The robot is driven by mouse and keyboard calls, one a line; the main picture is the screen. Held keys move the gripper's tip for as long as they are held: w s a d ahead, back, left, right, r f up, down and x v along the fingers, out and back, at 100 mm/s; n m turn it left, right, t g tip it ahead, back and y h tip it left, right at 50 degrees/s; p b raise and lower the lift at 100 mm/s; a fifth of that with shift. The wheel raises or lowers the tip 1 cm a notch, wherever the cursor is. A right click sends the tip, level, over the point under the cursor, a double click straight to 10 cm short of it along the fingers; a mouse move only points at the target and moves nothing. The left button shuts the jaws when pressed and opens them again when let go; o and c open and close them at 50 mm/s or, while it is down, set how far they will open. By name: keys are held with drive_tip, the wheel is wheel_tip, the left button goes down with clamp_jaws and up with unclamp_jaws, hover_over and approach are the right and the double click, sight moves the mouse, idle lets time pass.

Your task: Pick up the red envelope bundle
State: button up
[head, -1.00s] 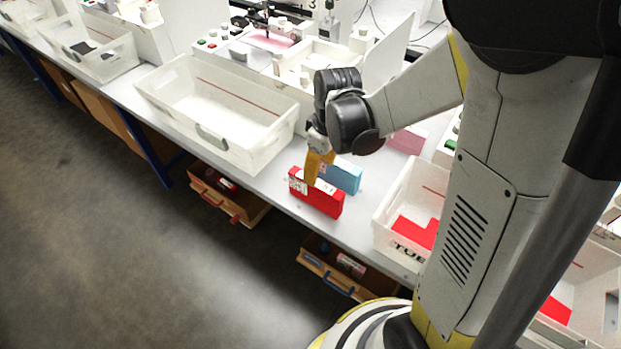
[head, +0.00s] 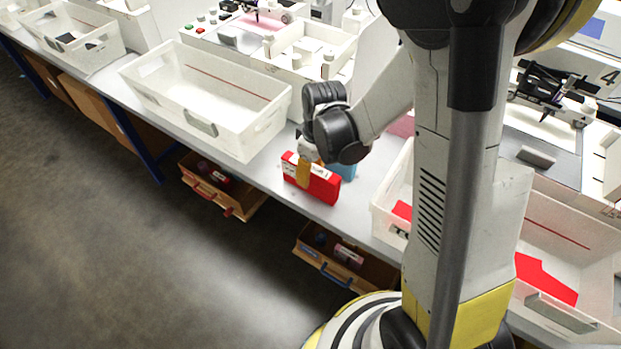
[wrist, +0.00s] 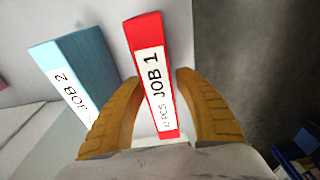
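The red envelope bundle (head: 322,186) stands on edge near the front edge of the bench. In the wrist view the red bundle (wrist: 146,32) carries a white label reading "JOB 1". My gripper (head: 302,172) is at the bundle's left end in the head view. In the wrist view its two yellow-brown fingers (wrist: 158,98) are spread on either side of the bundle, with slim gaps showing between. The gripper is open around it. A blue bundle (wrist: 86,62) labelled "JOB 2" stands just left of the red one; in the head view my arm and the red bundle partly hide it.
A large empty white bin (head: 205,128) stands left of the bundles. Another white bin (head: 378,207) with red pieces stands to the right, partly behind my arm. Open drawers (head: 222,190) stick out below the bench. A pink item (head: 403,125) lies behind.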

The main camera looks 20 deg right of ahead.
clamp_jaws()
drive_tip(key=shift+r, duration=0.1)
